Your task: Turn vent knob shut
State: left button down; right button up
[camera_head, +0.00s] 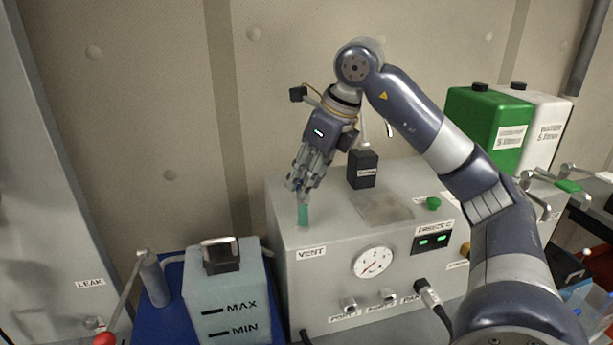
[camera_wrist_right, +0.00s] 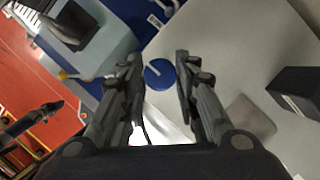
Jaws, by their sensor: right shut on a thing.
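The vent knob (camera_wrist_right: 159,75) is round and blue with a white pointer line, which runs toward the upper left in the wrist view. In the head view a teal part of it (camera_head: 303,215) shows below the fingertips, at the left front of the grey machine's top, above the VENT label (camera_head: 311,253). My right gripper (camera_head: 298,190) points down over it and is shut on it; in the wrist view its two fingers (camera_wrist_right: 160,68) stand on either side of the knob. My left gripper is not in view.
The grey machine (camera_head: 330,235) carries a dial gauge (camera_head: 373,261), a black block (camera_head: 362,168) and a green button (camera_head: 433,203). A tank marked MAX and MIN (camera_head: 228,290) stands at the left. Green (camera_head: 487,125) and white (camera_head: 545,130) canisters stand at the back right.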

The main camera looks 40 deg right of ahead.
jog(key=shift+d+r+n+p, duration=0.1)
jog(key=shift+n+p, duration=0.2)
jog(key=shift+n, duration=0.3)
jog(key=n+p, duration=0.1)
jog(key=n, duration=0.1)
jog(key=n+g+y+p, duration=0.1)
jog(key=n, duration=0.1)
jog(key=shift+w+d+r+y, duration=0.1)
jog(key=shift+y, duration=0.2)
jog(key=n+p, duration=0.1)
jog(key=n, duration=0.1)
jog(key=n+g+y+p, duration=0.1)
jog(key=n+p, duration=0.1)
jog(key=shift+w+d+n+g, duration=0.1)
jog(key=shift+w+n+g, duration=0.05)
jog(key=shift+n+g, duration=0.2)
jog(key=n+g+p, duration=0.1)
jog(key=n, duration=0.1)
jog(key=shift+w+n+y+p, duration=0.1)
jog(key=shift+n+y+p, duration=0.2)
jog(key=shift+n, duration=0.05)
jog(key=n+g, duration=0.1)
jog(key=n, duration=0.1)
jog(key=shift+w+n, duration=0.1)
jog(key=shift+n, duration=0.2)
jog(key=shift+w+n+g, duration=0.1)
jog(key=shift+n+g, duration=0.25)
jog(key=shift+n, duration=0.85)
jog(key=o, duration=1.1)
jog(key=shift+c, duration=0.2)
